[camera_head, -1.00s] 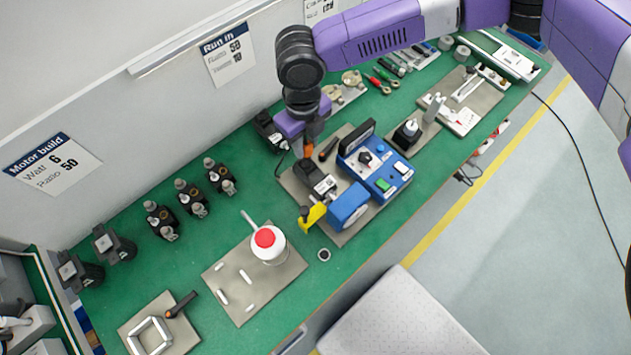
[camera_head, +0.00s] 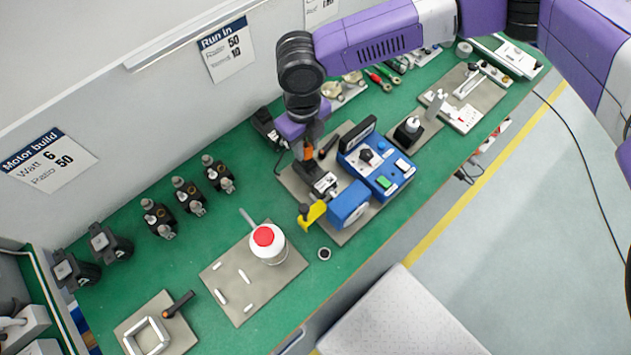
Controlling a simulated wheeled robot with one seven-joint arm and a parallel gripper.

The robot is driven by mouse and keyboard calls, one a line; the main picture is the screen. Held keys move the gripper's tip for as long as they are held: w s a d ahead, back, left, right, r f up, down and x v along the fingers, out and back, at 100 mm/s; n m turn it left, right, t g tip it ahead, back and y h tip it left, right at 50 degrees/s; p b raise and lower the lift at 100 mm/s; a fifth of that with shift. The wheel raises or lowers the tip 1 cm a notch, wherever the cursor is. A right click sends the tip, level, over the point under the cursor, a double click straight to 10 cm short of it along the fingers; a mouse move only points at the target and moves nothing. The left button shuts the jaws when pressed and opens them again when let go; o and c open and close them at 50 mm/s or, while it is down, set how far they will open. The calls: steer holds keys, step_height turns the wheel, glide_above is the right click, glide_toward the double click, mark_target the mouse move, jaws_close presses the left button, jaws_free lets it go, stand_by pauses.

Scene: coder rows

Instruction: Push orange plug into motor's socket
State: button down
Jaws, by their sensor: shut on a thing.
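My gripper (camera_head: 305,139), at the end of the purple arm, points down over the bench and is shut on the orange plug (camera_head: 308,153). Only part of the plug shows below the gripper. The plug is at or just above the motor's top. The socket is hidden, and I cannot tell whether the plug touches it.
A blue control box (camera_head: 382,172) with an upright black panel stands close right of the motor. The yellow clamp (camera_head: 311,214) and blue block (camera_head: 349,206) stand in front. A black adapter (camera_head: 266,124) with a cable sits behind left.

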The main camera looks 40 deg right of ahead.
steer(key=shift+f+b, duration=0.4)
steer(key=shift+f, duration=0.85)
stand_by(1.8)
steer(key=c, duration=1.1)
jaws_free()
steer(key=shift+r, duration=0.15)
steer(key=shift+r+p, duration=2)
steer(key=shift+r, duration=0.4)
steer(key=o, duration=0.5)
steer(key=shift+o, duration=0.2)
